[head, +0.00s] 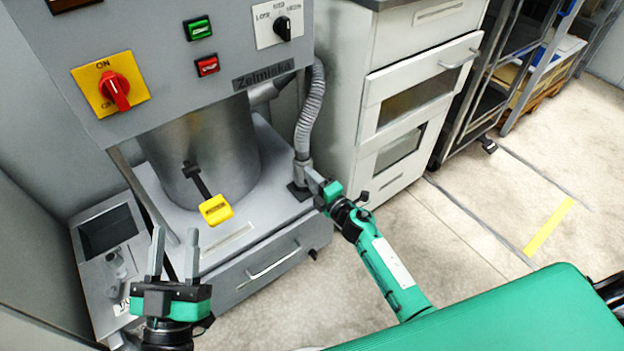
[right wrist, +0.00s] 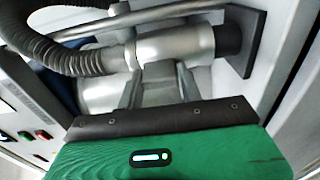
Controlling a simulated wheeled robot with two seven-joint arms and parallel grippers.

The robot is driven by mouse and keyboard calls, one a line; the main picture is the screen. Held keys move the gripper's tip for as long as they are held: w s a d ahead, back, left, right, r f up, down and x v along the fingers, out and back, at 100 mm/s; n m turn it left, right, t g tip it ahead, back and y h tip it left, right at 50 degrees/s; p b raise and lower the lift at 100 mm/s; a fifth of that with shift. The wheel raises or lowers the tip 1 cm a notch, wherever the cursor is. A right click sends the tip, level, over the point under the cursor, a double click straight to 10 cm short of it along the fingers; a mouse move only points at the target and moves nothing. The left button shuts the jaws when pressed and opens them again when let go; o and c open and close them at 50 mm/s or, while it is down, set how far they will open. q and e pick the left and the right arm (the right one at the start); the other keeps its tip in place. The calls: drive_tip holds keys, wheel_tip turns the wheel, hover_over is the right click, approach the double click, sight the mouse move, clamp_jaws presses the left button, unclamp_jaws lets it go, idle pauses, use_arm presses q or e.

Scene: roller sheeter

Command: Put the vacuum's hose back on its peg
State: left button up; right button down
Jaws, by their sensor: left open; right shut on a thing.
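The vacuum's grey ribbed hose (head: 310,108) hangs down the right side of the grey machine, and also shows in the right wrist view (right wrist: 52,52). Its lower end has a silver tube (right wrist: 172,46) with a black collar and flat black plate (right wrist: 254,45). My right gripper (head: 310,178) is shut on the silver tube, low beside the machine's base; its fingers show in the right wrist view (right wrist: 162,75). My left gripper (head: 174,238) is open and empty in front of the machine. A thin metal rod crosses behind the hose, but I cannot tell whether it is the peg.
The machine has a red switch (head: 115,90), a yellow-tagged lever (head: 215,208) and a drawer (head: 262,268) below. A white cabinet (head: 338,110) stands close on the right of the hose. A shelf rack (head: 500,75) is farther right. Floor (head: 470,220) between is clear.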

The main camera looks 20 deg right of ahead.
drive_tip(key=shift+f, duration=0.25)
idle(0.3)
drive_tip(key=shift+f+b, duration=0.45)
drive_tip(key=shift+b, duration=0.15)
drive_tip(key=shift+f+b, duration=0.8)
drive_tip(key=shift+f, duration=0.15)
idle(0.6)
drive_tip(key=c, duration=0.9)
unclamp_jaws()
drive_tip(key=shift+o, duration=0.3)
drive_tip(key=shift+f, duration=0.1)
drive_tip(key=shift+s, duration=0.1)
drive_tip(key=p+v, duration=0.2)
drive_tip(key=v, duration=1.1)
drive_tip(key=shift+s+d, duration=0.2)
drive_tip(key=shift+s, duration=0.1)
